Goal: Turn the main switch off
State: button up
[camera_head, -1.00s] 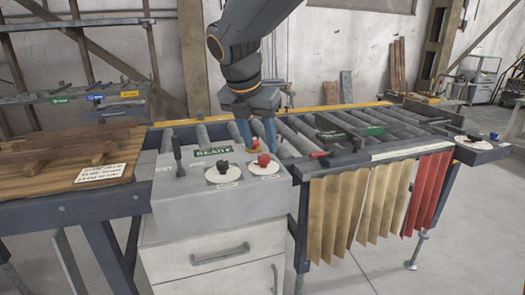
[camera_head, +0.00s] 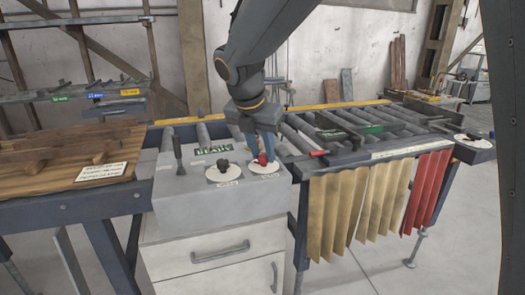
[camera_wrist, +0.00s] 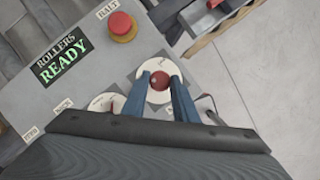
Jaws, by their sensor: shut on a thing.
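The main switch appears to be a red knob (camera_head: 262,159) on a round white dial plate (camera_head: 270,170), at the right end of the grey control box. My gripper (camera_head: 262,152) comes down onto it from above, with blue fingers. In the wrist view my gripper (camera_wrist: 160,84) has one finger on each side of the red knob (camera_wrist: 159,81), closed on it. The white plate (camera_wrist: 141,69) shows around the fingers. The fingers and wrist cover part of the plate, and its lettering is too small to read.
A red HALT button (camera_wrist: 121,24) on a yellow base stands near a green READY display (camera_wrist: 65,63). A black knob (camera_head: 223,166) on a second white plate and a black lever (camera_head: 178,152) are to the left. The roller conveyor (camera_head: 300,139) runs behind the box.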

jog(key=shift+m+p, duration=0.3)
jog(key=shift+p, duration=0.05)
jog(key=m+g+h+p, duration=0.1)
jog(key=m+p, duration=0.2)
jog(key=shift+w+a+r+m, duration=0.1)
jog(key=shift+m, duration=0.2)
jog(key=m+p, duration=0.2)
jog(key=m+g+h+p, duration=0.1)
jog(key=m, duration=0.1)
jog(key=shift+w+m+g+p, duration=0.15)
jog(key=shift+m+g+p, duration=0.15)
jog(key=shift+p, duration=0.05)
jog(key=m+p, duration=0.1)
jog(key=m, duration=0.1)
jog(key=m+g+p, duration=0.1)
jog(key=m, duration=0.1)
jog(key=shift+w+m+g, duration=0.15)
jog(key=shift+m+g, duration=0.15)
jog(key=shift+w+m+g+p, duration=0.15)
jog(key=shift+m+g, duration=0.3)
jog(key=shift+m, duration=0.65)
jog(key=shift+m+g+p, duration=0.2)
jog(key=shift+m+g, duration=0.25)
jog(key=shift+m, duration=0.65)
jog(key=o, duration=1)
